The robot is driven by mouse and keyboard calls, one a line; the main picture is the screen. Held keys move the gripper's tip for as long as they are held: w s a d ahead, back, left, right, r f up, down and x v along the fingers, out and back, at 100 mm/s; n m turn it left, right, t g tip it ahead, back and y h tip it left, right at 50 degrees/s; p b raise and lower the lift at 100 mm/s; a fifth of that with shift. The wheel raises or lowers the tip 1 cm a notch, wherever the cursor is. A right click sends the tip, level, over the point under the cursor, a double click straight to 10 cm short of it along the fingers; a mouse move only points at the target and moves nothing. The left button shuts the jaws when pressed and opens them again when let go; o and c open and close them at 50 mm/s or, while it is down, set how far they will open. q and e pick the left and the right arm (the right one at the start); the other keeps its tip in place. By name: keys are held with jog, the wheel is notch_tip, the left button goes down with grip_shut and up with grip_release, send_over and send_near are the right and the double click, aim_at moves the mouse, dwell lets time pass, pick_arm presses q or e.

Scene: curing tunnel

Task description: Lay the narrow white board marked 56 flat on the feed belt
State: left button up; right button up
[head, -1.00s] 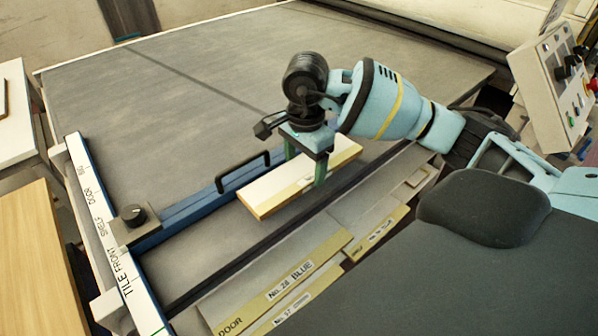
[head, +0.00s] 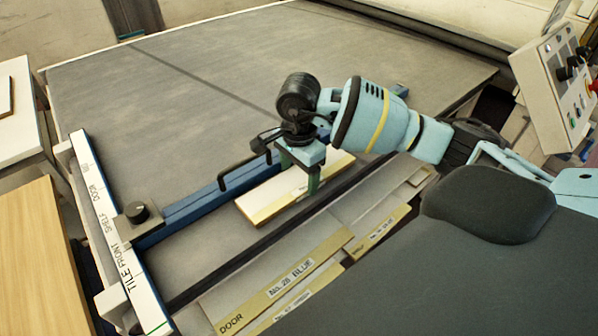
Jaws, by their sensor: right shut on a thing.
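A narrow white board (head: 266,201) with a yellowish edge is in the middle of the head view; a small label shows on it, but I cannot read its number. My right gripper (head: 299,178) is shut on the board from above, with one finger on each long side. The board is level, over the grey feed belt (head: 190,80) on the near side of the blue fence (head: 185,212). It looks very close to the belt, but I cannot tell whether it touches. My left gripper is not in view.
The blue fence carries a black handle (head: 243,172) and a dark knob (head: 137,212). A white scale strip (head: 118,245) marked "TILE FRONT" and "DOOR" lies at left. Labelled boards (head: 290,277) lie along the near side. A control box (head: 560,85) stands at right. The far belt is clear.

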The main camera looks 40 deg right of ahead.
aim_at(299, 178)
jog(key=o, duration=0.8)
jog(key=shift+f, duration=0.1)
notch_tip(299, 178, up, 12)
jog(key=shift+r, duration=0.15)
